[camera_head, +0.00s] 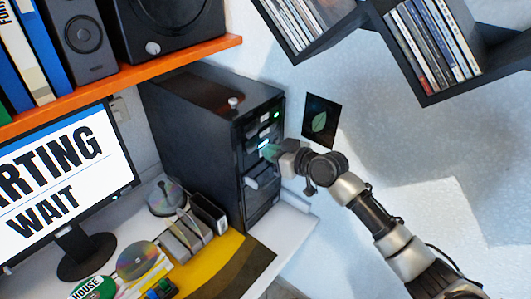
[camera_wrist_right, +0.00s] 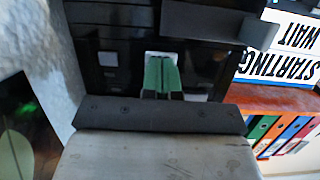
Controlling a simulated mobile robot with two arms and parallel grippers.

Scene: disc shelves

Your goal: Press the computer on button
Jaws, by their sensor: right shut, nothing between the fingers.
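The black computer tower (camera_head: 190,125) stands on the desk, with its front facing right. Small green and pale lights (camera_head: 277,115) glow on its front. My right gripper (camera_head: 268,152) is at the front of the tower. In the right wrist view its green fingers (camera_wrist_right: 161,73) are together, with nothing between them. Their tips overlap a pale square button (camera_wrist_right: 160,55) on the black front panel and partly hide it. Contact looks likely, but its depth is hidden. The monitor (camera_head: 60,180) is lit and shows "ARTING" and "WAIT", cut off at the left. My left gripper is out of view.
An orange shelf (camera_head: 140,77) with binders and speakers hangs above the monitor. Discs (camera_head: 137,260) and small items lie on the desk in front of the tower. Black wall boxes (camera_head: 455,92) hold disc cases at the upper right.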

